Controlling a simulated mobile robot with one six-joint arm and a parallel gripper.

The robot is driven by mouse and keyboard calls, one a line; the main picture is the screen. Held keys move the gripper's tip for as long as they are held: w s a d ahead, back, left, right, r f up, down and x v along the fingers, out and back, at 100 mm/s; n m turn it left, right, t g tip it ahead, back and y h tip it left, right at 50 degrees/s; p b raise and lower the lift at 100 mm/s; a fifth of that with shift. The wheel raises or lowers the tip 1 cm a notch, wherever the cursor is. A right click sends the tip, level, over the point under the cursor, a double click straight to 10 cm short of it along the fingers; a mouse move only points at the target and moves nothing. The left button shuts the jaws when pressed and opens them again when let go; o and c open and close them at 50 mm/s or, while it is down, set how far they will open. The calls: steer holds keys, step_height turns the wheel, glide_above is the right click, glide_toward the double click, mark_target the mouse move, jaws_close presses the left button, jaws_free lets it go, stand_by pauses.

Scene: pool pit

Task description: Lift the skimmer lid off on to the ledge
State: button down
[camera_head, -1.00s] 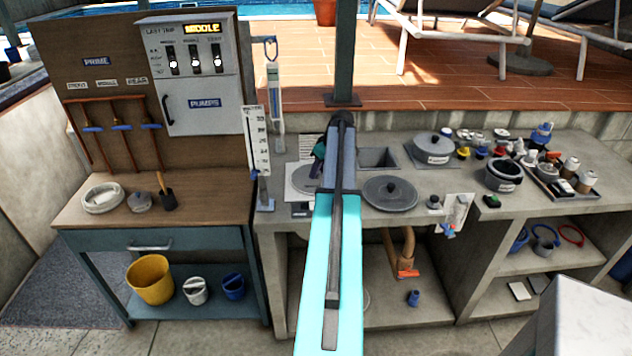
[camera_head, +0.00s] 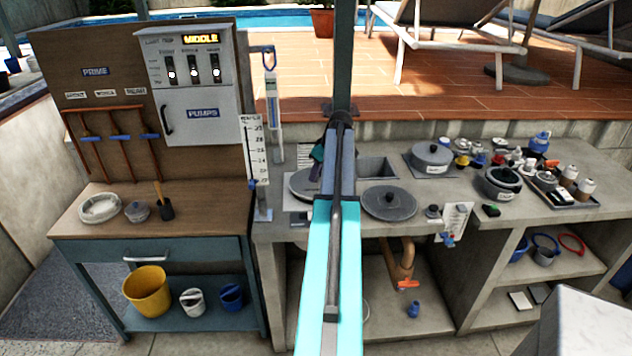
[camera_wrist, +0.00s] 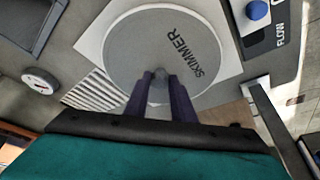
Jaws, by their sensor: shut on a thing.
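The skimmer lid (camera_wrist: 135,50) is a grey disc marked SKIMMER, over a pale square plate (camera_wrist: 228,65) in the wrist view. My gripper (camera_wrist: 161,76) is shut on the small knob at its middle. In the head view the lid (camera_head: 303,184) shows at the left of my arm, which hides its right part and most of my gripper. I cannot tell whether the lid touches its plate or is slightly above it. The ledge (camera_head: 312,228) is the grey stone counter around it.
Another round grey lid with a knob (camera_head: 390,203) lies right of my arm, in front of a square opening (camera_head: 378,169). A grey lidded pot (camera_head: 431,157) stands farther right. A round gauge (camera_wrist: 40,82) shows in the wrist view.

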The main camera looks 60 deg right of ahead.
steer(key=shift+r+b, duration=0.9)
steer(key=shift+r, duration=2.75)
